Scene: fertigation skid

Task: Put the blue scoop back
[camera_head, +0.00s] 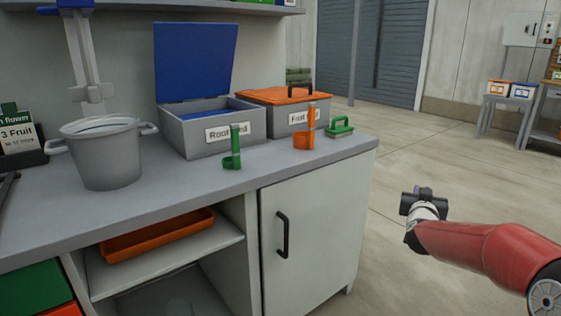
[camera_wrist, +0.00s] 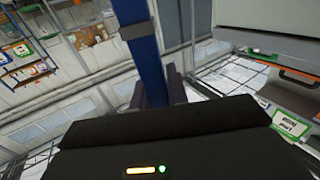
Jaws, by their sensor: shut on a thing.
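In the wrist view my gripper (camera_wrist: 157,90) is shut on the blue scoop (camera_wrist: 147,62); a long flat blue part rises between the dark fingers, with a dark band across its upper part. In the head view my gripper (camera_head: 418,202) is at the right, over open floor beyond the bench's right end; the scoop cannot be made out there. On the bench stands a grey Root feed box (camera_head: 198,145) with its blue lid (camera_head: 196,62) raised. To its right is a box (camera_head: 283,122) with an orange lid, closed.
A green scoop (camera_head: 235,147) and an orange scoop (camera_head: 308,128) stand upright on the bench (camera_head: 270,167) before the boxes. A green brush (camera_head: 340,127) lies near the right edge. A grey pot (camera_head: 105,157) stands left. The floor (camera_head: 440,160) right of the bench is clear.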

